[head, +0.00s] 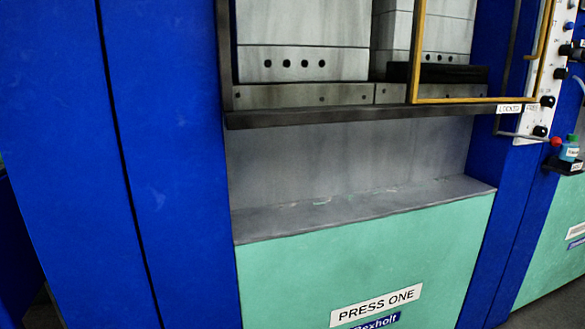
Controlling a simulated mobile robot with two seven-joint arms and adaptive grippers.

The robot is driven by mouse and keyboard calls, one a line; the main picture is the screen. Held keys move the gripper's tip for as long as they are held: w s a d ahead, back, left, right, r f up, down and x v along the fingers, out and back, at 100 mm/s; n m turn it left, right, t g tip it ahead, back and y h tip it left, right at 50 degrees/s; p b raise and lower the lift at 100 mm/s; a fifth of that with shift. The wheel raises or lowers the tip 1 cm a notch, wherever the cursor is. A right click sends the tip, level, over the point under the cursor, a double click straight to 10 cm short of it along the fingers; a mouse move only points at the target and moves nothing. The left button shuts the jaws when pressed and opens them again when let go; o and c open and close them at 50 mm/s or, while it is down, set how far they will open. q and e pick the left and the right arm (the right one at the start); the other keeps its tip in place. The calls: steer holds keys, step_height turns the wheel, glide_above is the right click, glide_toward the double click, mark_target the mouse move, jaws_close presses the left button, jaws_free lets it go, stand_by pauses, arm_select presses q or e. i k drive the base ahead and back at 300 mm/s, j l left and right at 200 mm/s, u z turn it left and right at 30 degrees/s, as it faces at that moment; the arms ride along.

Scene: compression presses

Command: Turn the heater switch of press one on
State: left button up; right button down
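Press one fills most of the head view, with blue side panels (172,165) and a green lower front (330,270) bearing a "PRESS ONE" label (376,306). A narrow white control panel (526,121) stands at the right edge, with several dark knobs, including a low black knob (540,131) and another above it (548,101). A small blue knob or lamp (569,25) sits higher up. I cannot tell which of these is the heater switch, or its setting. The panel's top is cut off. Neither of my grippers is in view.
A yellow-framed guard (462,100) covers part of the press opening, beside a small "LOCKED / FREE" label (510,108). A red ball knob (555,141) sticks out below the panel. A small bottle (570,148) stands on a black ledge (563,165) at the right.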

mark_target(562, 73)
steer(key=z, duration=1.3)
steer(key=i+z, duration=0.35)
steer(key=i, duration=0.35)
